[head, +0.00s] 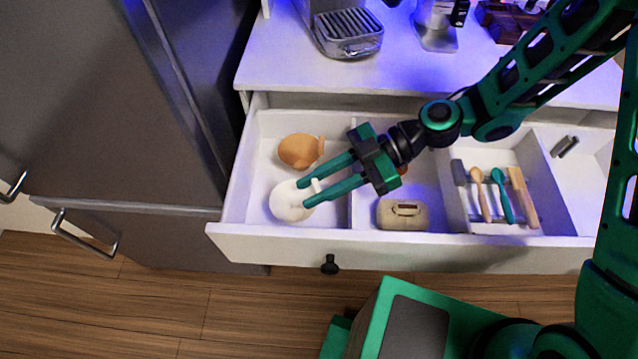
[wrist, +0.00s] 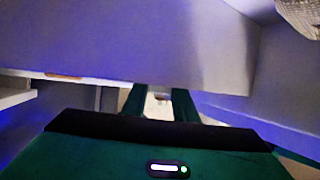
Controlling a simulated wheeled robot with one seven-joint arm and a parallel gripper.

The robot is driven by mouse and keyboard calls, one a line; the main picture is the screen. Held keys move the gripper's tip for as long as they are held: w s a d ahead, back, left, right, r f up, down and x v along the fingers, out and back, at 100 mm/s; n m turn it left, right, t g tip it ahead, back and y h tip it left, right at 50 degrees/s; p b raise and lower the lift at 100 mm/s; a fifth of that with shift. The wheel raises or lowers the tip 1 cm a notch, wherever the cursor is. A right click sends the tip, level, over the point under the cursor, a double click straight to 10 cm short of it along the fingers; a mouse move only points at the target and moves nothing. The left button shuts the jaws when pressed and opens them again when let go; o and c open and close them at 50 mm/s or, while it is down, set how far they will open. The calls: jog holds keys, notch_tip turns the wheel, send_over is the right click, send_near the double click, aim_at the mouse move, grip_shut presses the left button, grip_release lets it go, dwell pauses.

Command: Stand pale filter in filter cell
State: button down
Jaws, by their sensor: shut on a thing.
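The pale filter (head: 287,203) is a round, off-white piece in the front part of the drawer's left cell (head: 262,140). My gripper (head: 304,193) reaches in from the right, with its two green fingers closed on the filter's pale tab. The filter is low in the cell, but I cannot tell whether it touches the floor. In the wrist view, my green fingers (wrist: 158,102) show with a small pale bit between them; most of the filter is hidden there.
An orange-tan filter-like piece (head: 300,151) sits behind the pale one in the same cell. The middle cell holds a beige case (head: 402,214); a reddish thing is partly hidden by my gripper. Utensils (head: 500,193) lie to the right. The counter (head: 290,60) overhangs the drawer's back.

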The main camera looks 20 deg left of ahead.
jog(key=shift+f, duration=0.35)
jog(key=c, duration=1.4)
grip_release()
jog(key=v, duration=1.2)
jog(key=shift+r, duration=0.15)
